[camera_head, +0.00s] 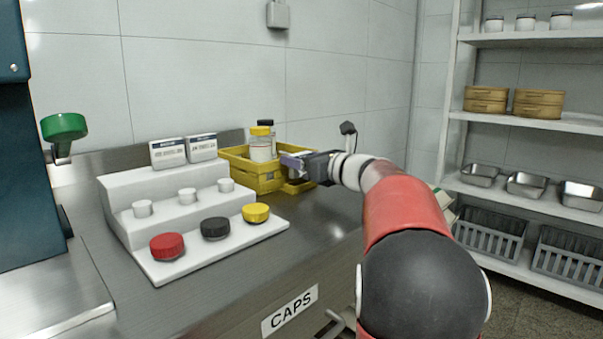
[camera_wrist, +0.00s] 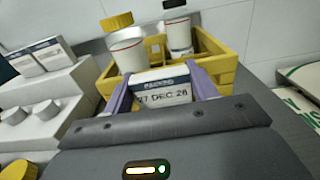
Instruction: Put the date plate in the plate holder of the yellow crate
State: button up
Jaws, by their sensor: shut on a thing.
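My gripper (camera_head: 300,162) is at the near right end of the yellow crate (camera_head: 250,176), low beside its wall. I cannot make out the plate holder, nor whether the plate touches the crate.
A yellow-capped jar (camera_head: 261,146) and a dark-capped jar (camera_head: 272,133) stand in the crate. To the left, a white stepped stand (camera_head: 118,192) bears two similar plates, small white pieces and red, black and yellow caps.

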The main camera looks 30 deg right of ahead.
jog(key=shift+f, duration=1.35)
jog(key=o, duration=0.9)
jog(key=shift+o, duration=0.2)
jog(key=b+v, duration=0.2)
jog(key=v, duration=1)
